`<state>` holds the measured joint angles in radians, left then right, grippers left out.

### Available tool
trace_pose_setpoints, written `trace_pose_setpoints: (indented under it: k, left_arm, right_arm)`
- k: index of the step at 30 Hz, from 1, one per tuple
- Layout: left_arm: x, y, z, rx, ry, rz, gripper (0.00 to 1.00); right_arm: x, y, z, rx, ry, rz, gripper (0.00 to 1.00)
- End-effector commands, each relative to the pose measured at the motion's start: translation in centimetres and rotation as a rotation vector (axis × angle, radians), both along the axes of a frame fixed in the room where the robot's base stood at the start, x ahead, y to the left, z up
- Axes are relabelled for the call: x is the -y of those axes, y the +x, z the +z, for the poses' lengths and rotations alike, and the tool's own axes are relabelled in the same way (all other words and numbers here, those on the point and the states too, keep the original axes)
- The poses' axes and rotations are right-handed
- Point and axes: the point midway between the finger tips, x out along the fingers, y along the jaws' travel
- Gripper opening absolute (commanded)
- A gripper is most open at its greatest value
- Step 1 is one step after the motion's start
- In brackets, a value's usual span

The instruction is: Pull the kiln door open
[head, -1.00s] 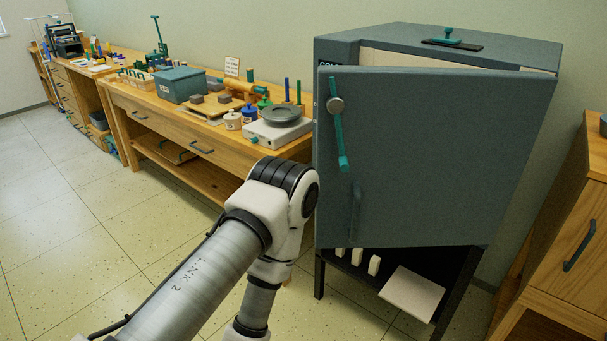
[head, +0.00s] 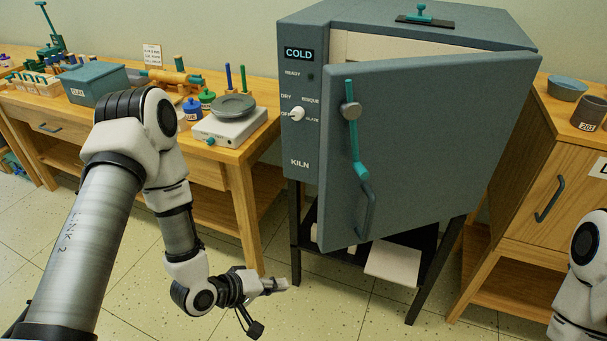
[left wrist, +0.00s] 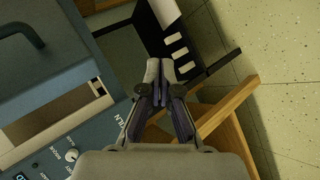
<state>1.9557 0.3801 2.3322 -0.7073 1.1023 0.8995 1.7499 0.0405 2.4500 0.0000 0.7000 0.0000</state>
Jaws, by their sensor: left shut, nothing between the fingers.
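The kiln (head: 302,125) is a grey-blue box on a dark stand, with a "COLD" display. Its door (head: 440,140) stands ajar, its left edge swung out from the body and a pale rim showing above it. The door carries a teal latch lever (head: 354,135) and a dark bar handle (head: 367,210). My left gripper (head: 280,285) is shut and empty, low to the left of the door and apart from the handle. In the left wrist view, my shut fingers (left wrist: 160,75) point past the kiln's lower front; the handle (left wrist: 28,22) shows at upper left. My right gripper is out of view.
A wooden workbench (head: 230,150) with a scale and jars stands left of the kiln. A wooden cabinet (head: 560,170) stands close on the right. Pale slabs (head: 393,264) lie on the shelf below the kiln. Part of my right arm shows at lower right.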

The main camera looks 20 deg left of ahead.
Motion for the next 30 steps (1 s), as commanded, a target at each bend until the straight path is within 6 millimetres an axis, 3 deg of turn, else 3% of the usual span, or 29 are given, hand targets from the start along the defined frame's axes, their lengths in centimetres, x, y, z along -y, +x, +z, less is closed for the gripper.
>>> trace_pose_setpoints:
  k: [1, 6, 9, 11, 19, 30]
  left_arm:
    - [-0.5, 1.6, 3.3, 0.055, -0.076, 0.033, 0.0]
    - [-2.6, 5.6, 13.8, 0.25, -0.344, 0.102, 0.0]
    - [-4.1, 6.9, 19.2, 0.354, -0.465, 0.115, 0.0]
    - [-4.7, 7.2, 21.0, 0.392, -0.51, 0.117, 0.0]
    - [-3.5, 9.2, 21.4, 0.407, -0.526, 0.107, 0.0]
    - [1.0, 15.9, 21.5, 0.408, -0.525, 0.106, 0.0]
  right_arm:
    - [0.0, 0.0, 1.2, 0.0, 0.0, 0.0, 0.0]
    - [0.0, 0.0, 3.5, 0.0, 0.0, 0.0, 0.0]
    - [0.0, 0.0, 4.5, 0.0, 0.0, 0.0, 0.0]
    - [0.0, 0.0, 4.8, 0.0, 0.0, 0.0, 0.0]
    - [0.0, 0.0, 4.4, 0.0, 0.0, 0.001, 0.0]
    - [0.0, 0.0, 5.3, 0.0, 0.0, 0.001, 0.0]
